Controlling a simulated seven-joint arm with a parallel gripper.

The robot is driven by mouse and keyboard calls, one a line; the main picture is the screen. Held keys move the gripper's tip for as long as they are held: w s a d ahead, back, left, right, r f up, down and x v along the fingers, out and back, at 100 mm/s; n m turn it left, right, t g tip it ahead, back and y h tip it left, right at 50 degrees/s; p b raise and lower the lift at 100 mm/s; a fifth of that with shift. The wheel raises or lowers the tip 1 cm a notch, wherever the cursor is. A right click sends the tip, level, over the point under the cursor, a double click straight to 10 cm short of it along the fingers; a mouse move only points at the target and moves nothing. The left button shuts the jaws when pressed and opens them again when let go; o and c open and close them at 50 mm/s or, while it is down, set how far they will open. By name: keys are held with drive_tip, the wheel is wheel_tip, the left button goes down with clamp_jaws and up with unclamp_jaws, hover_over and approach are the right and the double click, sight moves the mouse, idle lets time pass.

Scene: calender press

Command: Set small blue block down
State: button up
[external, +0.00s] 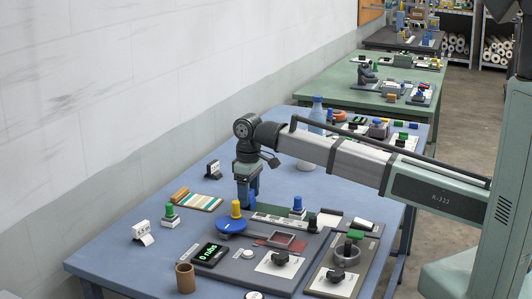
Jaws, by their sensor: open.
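My gripper (246,196) points down over the back left part of the blue table, just behind a blue disc with a yellow knob (231,225). Its lower end shows blue, and at this size I cannot tell finger from any block between or beneath the fingers. The jaws are open. I cannot tell whether this is the small blue block of the task.
A dark panel with a green-lit display (209,254) and black knobs fills the table's front. A brown cup (185,278) stands front left, striped cards (199,202) lie left of the gripper, and a blue bottle (317,112) stands behind. The table's left part is mostly clear.

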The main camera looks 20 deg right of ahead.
wheel_tip(320, 180, up, 11)
idle(0.4)
drive_tip(key=shift+f, duration=0.15)
